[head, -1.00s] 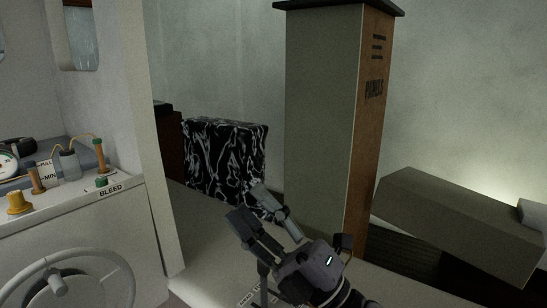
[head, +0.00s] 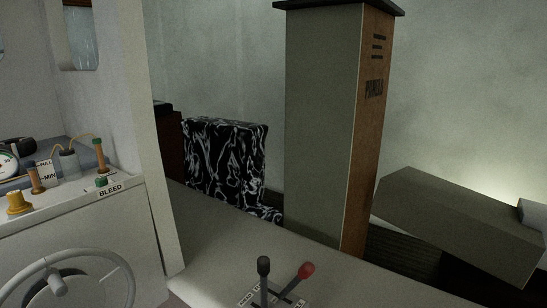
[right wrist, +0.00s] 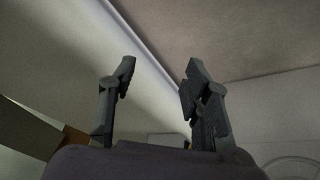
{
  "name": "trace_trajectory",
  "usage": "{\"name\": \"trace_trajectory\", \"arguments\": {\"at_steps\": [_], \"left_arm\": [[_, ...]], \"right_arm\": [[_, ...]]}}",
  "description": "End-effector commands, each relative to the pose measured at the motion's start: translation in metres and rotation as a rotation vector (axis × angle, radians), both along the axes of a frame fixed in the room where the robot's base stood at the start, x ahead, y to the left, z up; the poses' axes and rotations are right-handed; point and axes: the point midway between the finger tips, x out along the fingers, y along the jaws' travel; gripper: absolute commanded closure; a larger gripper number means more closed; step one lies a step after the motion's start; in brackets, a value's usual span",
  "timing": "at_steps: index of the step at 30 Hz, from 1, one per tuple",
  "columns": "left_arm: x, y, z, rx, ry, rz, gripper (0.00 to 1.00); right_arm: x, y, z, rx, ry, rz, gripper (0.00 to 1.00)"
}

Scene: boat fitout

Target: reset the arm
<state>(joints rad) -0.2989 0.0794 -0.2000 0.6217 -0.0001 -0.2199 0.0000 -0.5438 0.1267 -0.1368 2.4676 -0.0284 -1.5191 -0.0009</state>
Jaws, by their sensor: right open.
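My right gripper (right wrist: 158,90) shows in the right wrist view with its two fingers spread apart and nothing between them. Pale wall or ceiling surfaces lie beyond the fingertips. Neither gripper shows in the head view now. In the head view, a lever with a black knob (head: 263,266) and a lever with a red knob (head: 306,270) stand on a labelled plate at the bottom centre, with no gripper at them. The black-knobbed lever is near upright and the red-knobbed one leans right.
A steering wheel (head: 78,282) and a console (head: 70,228) with a "BLEED" label stand at the left. A tall cabinet (head: 322,130), a black-and-white patterned seat (head: 225,165) and a grey box (head: 455,225) stand behind. The counter (head: 215,235) around the levers is clear.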

Motion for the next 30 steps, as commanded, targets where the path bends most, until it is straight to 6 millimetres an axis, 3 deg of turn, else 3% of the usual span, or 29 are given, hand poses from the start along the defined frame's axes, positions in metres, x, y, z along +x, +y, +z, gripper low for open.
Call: {"name": "trace_trajectory", "arguments": {"at_steps": [2,11,14,19,26,30], "left_arm": [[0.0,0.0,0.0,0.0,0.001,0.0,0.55],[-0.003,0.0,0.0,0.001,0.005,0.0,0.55],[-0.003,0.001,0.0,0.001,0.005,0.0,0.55],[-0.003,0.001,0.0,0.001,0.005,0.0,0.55],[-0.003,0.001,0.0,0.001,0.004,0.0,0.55],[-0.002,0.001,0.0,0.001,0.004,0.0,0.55]], "right_arm": [[-0.031,-0.001,-0.009,0.018,0.1,-0.015,0.56],[-0.012,0.002,-0.097,0.014,0.132,-0.009,0.56],[-0.012,0.003,-0.134,0.013,0.147,-0.006,0.56],[-0.023,0.003,-0.214,0.009,0.179,0.0,0.56],[-0.068,-0.004,-0.318,0.003,0.228,0.009,0.56],[-0.109,-0.011,-0.369,-0.002,0.257,0.015,0.56]]}}
